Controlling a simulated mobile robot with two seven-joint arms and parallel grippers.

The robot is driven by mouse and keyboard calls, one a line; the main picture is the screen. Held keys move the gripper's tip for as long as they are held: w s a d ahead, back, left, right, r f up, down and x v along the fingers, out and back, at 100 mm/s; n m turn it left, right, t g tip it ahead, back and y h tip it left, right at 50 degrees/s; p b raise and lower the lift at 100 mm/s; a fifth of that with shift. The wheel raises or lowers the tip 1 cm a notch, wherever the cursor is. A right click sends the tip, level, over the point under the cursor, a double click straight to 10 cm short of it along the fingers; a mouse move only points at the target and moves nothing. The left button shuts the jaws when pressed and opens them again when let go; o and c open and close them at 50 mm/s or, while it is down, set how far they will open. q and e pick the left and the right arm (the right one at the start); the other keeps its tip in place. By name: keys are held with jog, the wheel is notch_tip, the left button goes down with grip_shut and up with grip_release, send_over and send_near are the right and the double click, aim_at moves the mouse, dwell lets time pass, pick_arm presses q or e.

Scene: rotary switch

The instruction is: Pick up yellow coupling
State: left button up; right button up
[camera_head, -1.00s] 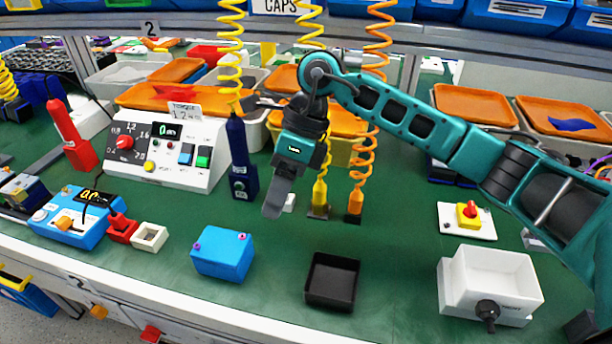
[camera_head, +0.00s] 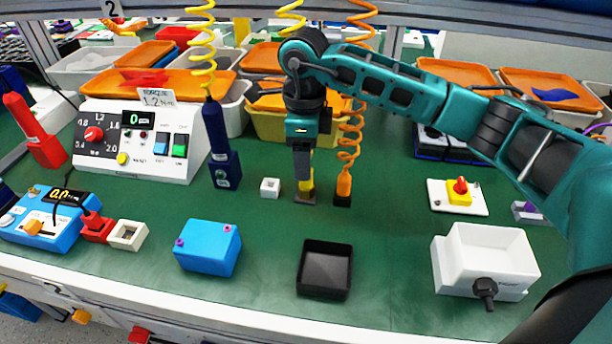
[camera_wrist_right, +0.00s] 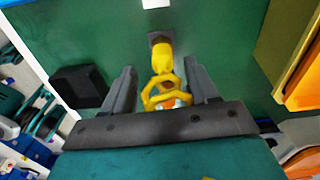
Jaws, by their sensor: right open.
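The yellow coupling (camera_head: 309,183) stands on the green bench at the lower end of a yellow coiled hose (camera_head: 203,50), with a dark foot. In the head view it is partly hidden behind my right gripper (camera_head: 302,176), which points down just in front of it. In the right wrist view the yellow coupling (camera_wrist_right: 162,62) lies between the two spread dark fingers of my right gripper (camera_wrist_right: 160,72). There is green gap on both sides, and neither finger visibly touches it. My left gripper is out of view.
An orange coupling (camera_head: 343,186) with its coiled hose stands close on the right. A small white block (camera_head: 270,187) and a dark blue tool (camera_head: 220,150) are to the left. A black tray (camera_head: 325,271) is in front. Yellow and orange bins are behind.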

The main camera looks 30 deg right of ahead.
notch_tip(320, 180, down, 4)
jog(key=shift+w+d+f, duration=0.1)
jog(key=shift+d+f, duration=0.05)
jog(key=shift+f, duration=0.1)
grip_shut()
dwell(0.4)
